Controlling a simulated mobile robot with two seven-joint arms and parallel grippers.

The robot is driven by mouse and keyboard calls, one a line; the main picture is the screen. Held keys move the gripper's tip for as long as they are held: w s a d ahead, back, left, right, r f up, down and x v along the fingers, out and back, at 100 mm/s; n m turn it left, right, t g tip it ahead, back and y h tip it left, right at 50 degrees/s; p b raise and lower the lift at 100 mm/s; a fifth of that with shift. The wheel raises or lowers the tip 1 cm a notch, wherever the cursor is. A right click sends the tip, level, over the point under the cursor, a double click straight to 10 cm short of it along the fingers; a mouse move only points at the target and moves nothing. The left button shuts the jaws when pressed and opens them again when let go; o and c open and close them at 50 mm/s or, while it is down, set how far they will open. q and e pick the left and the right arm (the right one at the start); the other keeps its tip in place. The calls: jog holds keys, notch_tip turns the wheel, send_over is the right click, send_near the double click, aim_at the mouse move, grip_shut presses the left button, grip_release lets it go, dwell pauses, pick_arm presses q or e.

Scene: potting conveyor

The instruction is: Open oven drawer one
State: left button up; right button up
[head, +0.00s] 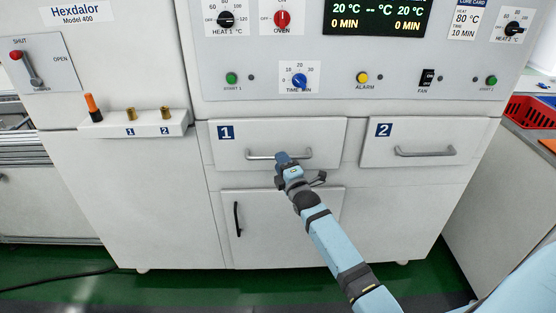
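Oven drawer one (322,133) is a pale grey front with a blue label "1" at its upper left. Its front looks flush with the oven, so it appears closed. Its grey bar handle (260,156) runs across the middle. My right gripper (283,160) is at the middle of this handle and overlaps it in view. Its fingertips are hidden by the wrist, so I cannot tell whether it is shut on the bar. My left gripper is not in view.
Drawer two (425,140) with a similar handle sits to the right. Below drawer one is a door (275,235) with a black vertical handle. The control panel (330,92) is above. A small shelf (150,125) juts out at left. The green floor in front looks clear.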

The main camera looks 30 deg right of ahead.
jog(key=shift+x, duration=1.3)
grip_shut()
